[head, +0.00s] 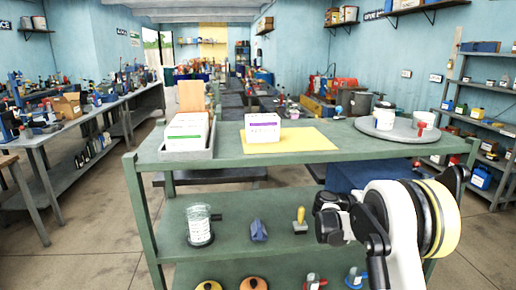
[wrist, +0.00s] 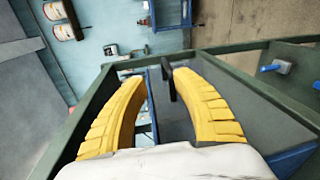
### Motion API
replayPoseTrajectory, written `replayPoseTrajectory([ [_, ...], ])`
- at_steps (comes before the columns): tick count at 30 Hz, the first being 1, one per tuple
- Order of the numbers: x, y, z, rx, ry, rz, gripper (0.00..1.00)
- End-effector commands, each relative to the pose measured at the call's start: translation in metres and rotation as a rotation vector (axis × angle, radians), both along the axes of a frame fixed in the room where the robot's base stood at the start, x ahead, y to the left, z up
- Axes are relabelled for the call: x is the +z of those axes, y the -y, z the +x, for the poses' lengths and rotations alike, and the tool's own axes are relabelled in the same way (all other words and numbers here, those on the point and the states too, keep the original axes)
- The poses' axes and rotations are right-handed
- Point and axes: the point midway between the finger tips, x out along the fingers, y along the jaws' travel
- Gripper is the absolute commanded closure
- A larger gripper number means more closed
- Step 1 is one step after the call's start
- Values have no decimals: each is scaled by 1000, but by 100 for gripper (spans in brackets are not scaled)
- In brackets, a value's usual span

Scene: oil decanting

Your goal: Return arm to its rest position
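My gripper (wrist: 158,75) shows in the wrist view as two yellow ribbed fingers, spread apart with a clear gap and nothing held between them. Behind the fingers are dark green rails, a grey panel and a blue surface, seen at a steep tilt. In the head view my white and black arm is folded at the lower right, in front of the right end of the green bench (head: 350,157). I cannot make out the fingers in the head view.
On the bench stand a grey tray (head: 187,154) of white cartons, a white carton (head: 262,127) on a yellow mat (head: 314,139), and a round grey turntable (head: 398,132) with a white tub (head: 384,117). A glass jar (head: 200,225) stands on the lower shelf. Stocked shelving is at right.

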Motion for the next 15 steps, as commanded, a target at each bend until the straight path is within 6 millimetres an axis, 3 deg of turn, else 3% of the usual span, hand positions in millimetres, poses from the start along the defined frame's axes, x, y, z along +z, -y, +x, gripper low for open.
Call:
replayPoseTrajectory([
  [1,14,-6,-10,19,10,58,66],
  [6,40,-38,-49,91,59,290,66],
  [11,55,-77,-99,151,116,506,66],
  [15,58,-117,-150,195,173,695,66],
])
